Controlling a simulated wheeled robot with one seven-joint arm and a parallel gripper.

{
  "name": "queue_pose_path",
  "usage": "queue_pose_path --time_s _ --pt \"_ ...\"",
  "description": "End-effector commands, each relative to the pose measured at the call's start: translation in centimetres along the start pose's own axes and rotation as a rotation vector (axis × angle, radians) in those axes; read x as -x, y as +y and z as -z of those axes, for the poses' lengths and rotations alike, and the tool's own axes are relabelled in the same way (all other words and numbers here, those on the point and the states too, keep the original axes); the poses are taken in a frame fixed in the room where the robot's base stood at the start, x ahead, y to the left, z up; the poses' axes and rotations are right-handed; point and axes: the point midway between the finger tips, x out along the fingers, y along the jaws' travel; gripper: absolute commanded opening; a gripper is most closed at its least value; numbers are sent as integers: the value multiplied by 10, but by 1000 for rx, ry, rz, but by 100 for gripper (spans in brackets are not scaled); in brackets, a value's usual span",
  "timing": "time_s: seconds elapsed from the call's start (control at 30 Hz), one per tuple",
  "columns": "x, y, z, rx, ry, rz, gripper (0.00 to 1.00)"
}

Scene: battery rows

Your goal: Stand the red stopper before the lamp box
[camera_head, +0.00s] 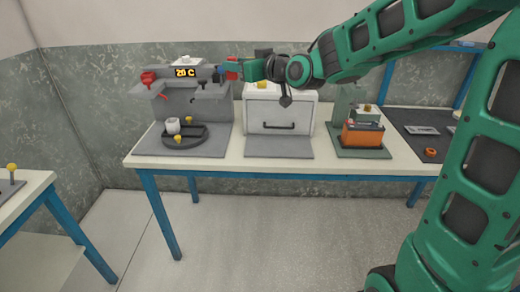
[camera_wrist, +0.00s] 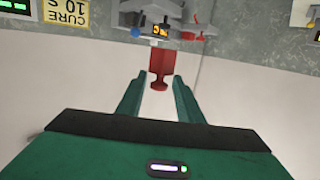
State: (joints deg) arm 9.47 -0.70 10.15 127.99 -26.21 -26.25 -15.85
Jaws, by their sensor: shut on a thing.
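My gripper (camera_head: 230,69) is raised over the table between the grey machine and the white box. In the wrist view its two green fingers (camera_wrist: 158,84) are shut on the red stopper (camera_wrist: 158,62), which has a wide upper part, a narrow stem and a small round end. In the head view only a little red of the stopper (camera_head: 231,75) shows at the fingers. A white box with a dark handle (camera_head: 280,114) stands on the table, with a grey mat (camera_head: 278,147) before it. It may be the lamp box, but no readable label confirms this.
The grey machine (camera_head: 190,102) with a "20 C" display stands left of the white box, with a dark round tray (camera_head: 185,142) before it. An orange battery-like block (camera_head: 362,136) stands at right. The grey mat before the white box looks clear.

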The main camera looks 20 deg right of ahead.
Motion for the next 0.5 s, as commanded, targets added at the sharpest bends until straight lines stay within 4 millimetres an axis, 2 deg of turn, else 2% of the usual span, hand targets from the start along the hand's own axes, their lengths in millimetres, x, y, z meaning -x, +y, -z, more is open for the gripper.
queue_pose_path --time_s 0.03,0.3,0.5 --pt "-10 3 -16 -6 -7 -23 12" --pt "-55 28 -99 -33 -9 -217 12" --pt "-74 29 -146 -44 -7 -308 12"
